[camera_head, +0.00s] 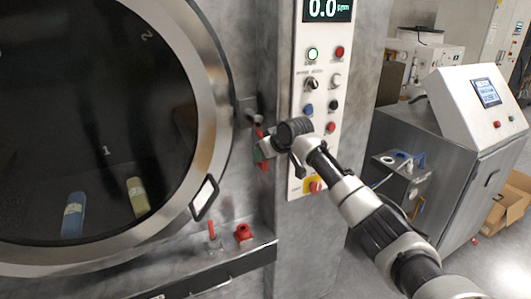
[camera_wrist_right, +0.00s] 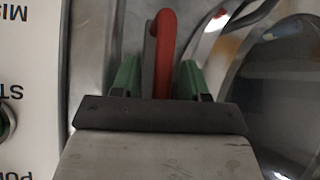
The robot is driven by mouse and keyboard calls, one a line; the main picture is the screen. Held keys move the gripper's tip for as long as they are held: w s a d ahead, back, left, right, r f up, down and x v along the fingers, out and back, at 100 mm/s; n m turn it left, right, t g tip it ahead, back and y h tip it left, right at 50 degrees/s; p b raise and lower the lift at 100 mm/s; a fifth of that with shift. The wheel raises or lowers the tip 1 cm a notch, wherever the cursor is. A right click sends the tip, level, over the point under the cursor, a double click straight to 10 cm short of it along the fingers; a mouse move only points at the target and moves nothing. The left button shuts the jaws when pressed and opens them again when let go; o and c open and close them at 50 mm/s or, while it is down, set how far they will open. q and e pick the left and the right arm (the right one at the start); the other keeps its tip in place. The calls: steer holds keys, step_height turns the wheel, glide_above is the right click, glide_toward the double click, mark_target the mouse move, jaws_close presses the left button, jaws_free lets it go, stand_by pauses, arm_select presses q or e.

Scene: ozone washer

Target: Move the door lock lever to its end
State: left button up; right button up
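The door lock lever (camera_wrist_right: 165,45) is a red handle, seen in the right wrist view between the green finger pads of my right gripper (camera_wrist_right: 160,82). The pads stand on both sides of the lever, with a narrow gap at least on its right side, so the gripper looks open around it. In the head view, my right gripper (camera_head: 262,149) is at the red lever (camera_head: 259,133), beside the round door's right edge, and partly hides it. The round door (camera_head: 214,95) has a metal rim and dark glass and looks shut. My left gripper is not in view.
A control panel (camera_head: 318,100) with buttons stands just right of the lever. A ledge below holds a small red-handled valve (camera_head: 212,232) and a red knob (camera_head: 243,233). A door handle (camera_head: 204,197) sits on the rim. A steel cabinet (camera_head: 450,165) stands at right.

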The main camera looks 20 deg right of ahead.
steer(key=shift+s+d+r+b, duration=0.1)
steer(key=shift+s+r+b, duration=0.2)
steer(key=shift+s+r, duration=0.1)
steer(key=b+v, duration=0.3)
steer(key=v, duration=0.6)
steer(key=shift+s+r, duration=0.25)
